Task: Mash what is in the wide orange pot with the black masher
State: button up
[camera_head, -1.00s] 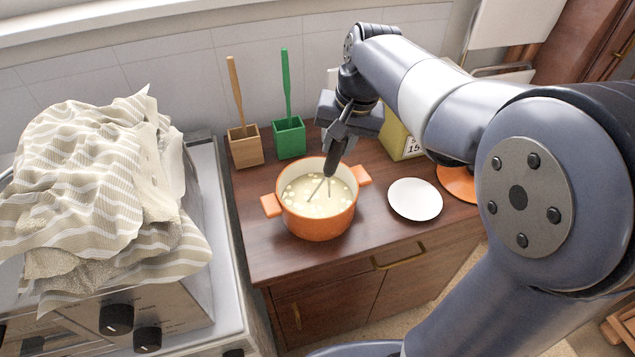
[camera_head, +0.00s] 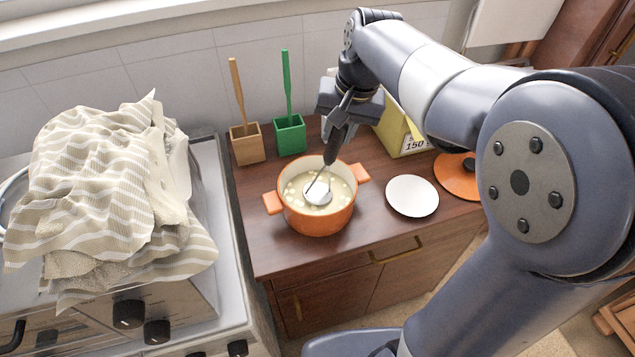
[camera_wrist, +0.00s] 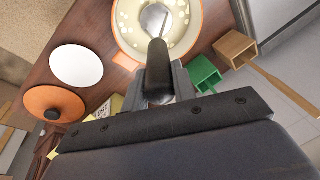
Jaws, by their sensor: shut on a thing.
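The wide orange pot (camera_head: 318,220) stands on the brown dresser top, with pale liquid and several whitish lumps (camera_head: 294,190) inside. In the wrist view the pot (camera_wrist: 198,22) is at the top. My gripper (camera_head: 345,118) is above the pot's back right rim, shut on the handle of the black masher (camera_head: 333,148). The masher slants down into the pot. Its metal head (camera_head: 317,194) shows at the surface of the contents, near the pot's middle. In the wrist view the black handle (camera_wrist: 158,72) sits between my gripper's fingers (camera_wrist: 160,85).
A white plate (camera_head: 412,196) lies right of the pot, with an orange lid (camera_head: 458,178) beyond it. A wooden holder (camera_head: 247,146) and a green holder (camera_head: 290,136) with upright handles stand behind. A yellow box (camera_head: 400,135) is behind right. A striped cloth (camera_head: 110,190) covers the stove at left.

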aim_at(338, 147)
jog(key=shift+f+b, duration=1.3)
jog(key=shift+f, duration=0.9)
notch_tip(338, 147, up, 5)
jog(key=p, duration=0.4)
jog(key=shift+f, duration=0.2)
jog(key=shift+f+b, duration=1.45)
jog(key=shift+f, duration=0.85)
notch_tip(338, 147, up, 5)
jog(key=p, duration=0.4)
jog(key=shift+f, duration=0.1)
